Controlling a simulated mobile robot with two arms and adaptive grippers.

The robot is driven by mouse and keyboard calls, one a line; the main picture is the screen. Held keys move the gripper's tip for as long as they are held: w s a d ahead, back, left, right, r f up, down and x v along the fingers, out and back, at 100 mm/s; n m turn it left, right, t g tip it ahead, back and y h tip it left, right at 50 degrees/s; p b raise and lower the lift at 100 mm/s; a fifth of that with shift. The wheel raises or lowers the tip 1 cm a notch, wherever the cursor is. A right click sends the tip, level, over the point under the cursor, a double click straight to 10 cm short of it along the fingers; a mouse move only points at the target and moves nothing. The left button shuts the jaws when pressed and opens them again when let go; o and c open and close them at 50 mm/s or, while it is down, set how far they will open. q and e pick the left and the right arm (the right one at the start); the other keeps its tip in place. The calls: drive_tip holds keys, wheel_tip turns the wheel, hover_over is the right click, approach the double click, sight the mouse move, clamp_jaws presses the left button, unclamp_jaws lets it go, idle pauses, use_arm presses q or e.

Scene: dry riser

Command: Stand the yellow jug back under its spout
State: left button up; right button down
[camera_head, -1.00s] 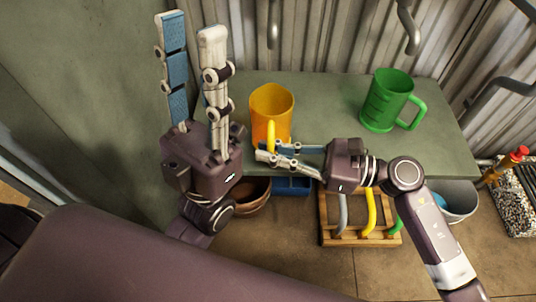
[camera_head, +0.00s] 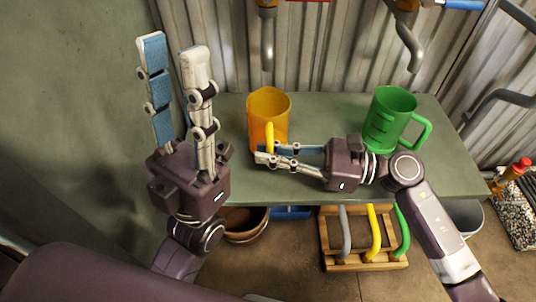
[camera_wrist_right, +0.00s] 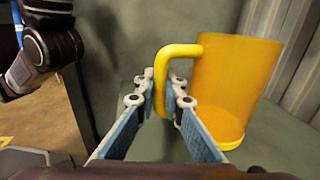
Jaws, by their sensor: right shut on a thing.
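The yellow jug (camera_head: 267,110) is upright over the grey-green shelf (camera_head: 330,125), in front of the ribbed metal wall and roughly below the left grey spout (camera_head: 267,45). I cannot tell whether its base touches the shelf. My right gripper (camera_head: 263,154) is shut on the jug's handle, which faces the front. The right wrist view shows the handle (camera_wrist_right: 183,50) between the fingertips (camera_wrist_right: 163,88). My left gripper (camera_head: 174,45) is open and empty, pointing up to the left of the jug.
A green jug (camera_head: 386,120) stands on the shelf at right, below another spout (camera_head: 410,50). Below the front edge are a wooden rack with coloured hooks (camera_head: 365,262), a brown bowl (camera_head: 242,224) and a blue container (camera_head: 290,212).

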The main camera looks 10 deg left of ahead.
drive_tip(key=shift+f+b, duration=0.35)
drive_tip(key=shift+b, duration=0.15)
idle(0.6)
drive_tip(key=c, duration=2)
unclamp_jaws()
drive_tip(key=shift+o, duration=0.2)
